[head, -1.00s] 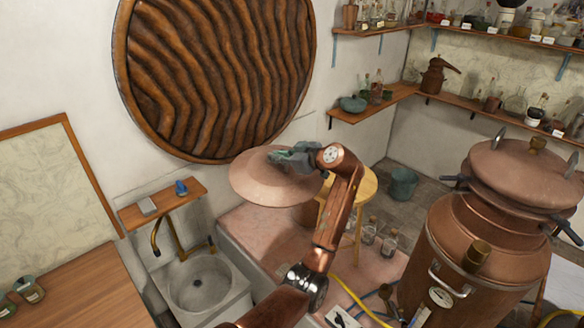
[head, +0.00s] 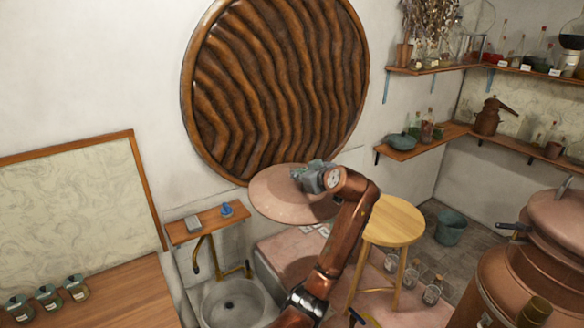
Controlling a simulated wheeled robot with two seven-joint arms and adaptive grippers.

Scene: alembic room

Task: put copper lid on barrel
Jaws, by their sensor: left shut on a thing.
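The copper lid (head: 284,199) is a wide, shallow copper disc, tilted, in the middle of the head view. My left gripper (head: 312,178) is shut on it at its upper right part and holds it in the air in front of the wall. The gripper hides some of the lid's top. A large copper vessel (head: 500,280) with a domed copper top (head: 560,222) stands at the right edge, partly cut off. I cannot tell whether it is the barrel; no other barrel shows clearly. My right gripper is not in view.
A wooden stool (head: 394,220) stands behind my left arm, with glass jars (head: 411,275) near its legs. A stone sink (head: 232,306) is below left of the lid. A wooden counter (head: 110,300) with several jars is at left. A teal bucket (head: 451,228) sits on the floor.

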